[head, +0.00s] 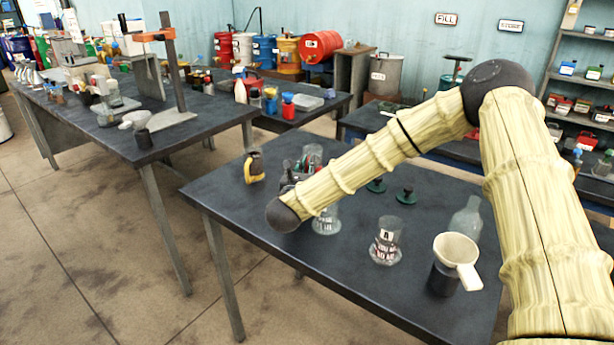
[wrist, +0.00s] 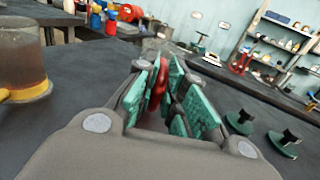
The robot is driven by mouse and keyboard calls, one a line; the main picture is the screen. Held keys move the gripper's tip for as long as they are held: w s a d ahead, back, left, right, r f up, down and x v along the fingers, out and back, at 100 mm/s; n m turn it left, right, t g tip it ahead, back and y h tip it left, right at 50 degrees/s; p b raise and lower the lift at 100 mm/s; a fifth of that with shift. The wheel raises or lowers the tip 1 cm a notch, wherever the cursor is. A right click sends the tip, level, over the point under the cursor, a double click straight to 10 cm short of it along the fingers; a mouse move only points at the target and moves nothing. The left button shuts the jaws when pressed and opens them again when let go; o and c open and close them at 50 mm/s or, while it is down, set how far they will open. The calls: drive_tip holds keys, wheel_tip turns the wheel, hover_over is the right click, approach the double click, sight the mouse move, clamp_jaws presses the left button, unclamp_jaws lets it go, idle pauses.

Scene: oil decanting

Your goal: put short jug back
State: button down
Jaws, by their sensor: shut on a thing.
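My gripper (head: 290,178) is low over the near table, at the left part of its top, partly hidden behind my own arm. In the wrist view its green-padded fingers (wrist: 168,95) are closed around a narrow, upright red piece (wrist: 159,84), like a handle. The rest of that thing is hidden, so I cannot tell for sure that it is the short jug. A jug with yellow trim (head: 254,168) stands left of my gripper; in the wrist view this clear jug (wrist: 24,58) holds some amber liquid. A clear glass vessel (head: 312,154) shows just behind my gripper.
Labelled glass beakers (head: 386,240) stand on the near table (head: 340,268), one partly behind my arm. A white funnel (head: 457,250) rests on a dark cup. A clear bottle (head: 466,218) and two green lidlike pieces (head: 406,196) are nearby. The front left tabletop is clear.

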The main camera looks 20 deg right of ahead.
drive_tip(key=shift+f+p, duration=0.3)
drive_tip(key=shift+f, duration=1.4)
drive_tip(key=shift+f, duration=0.1)
drive_tip(key=c, duration=1.5)
unclamp_jaws()
drive_tip(key=b+v, duration=0.3)
drive_tip(key=v, duration=0.9)
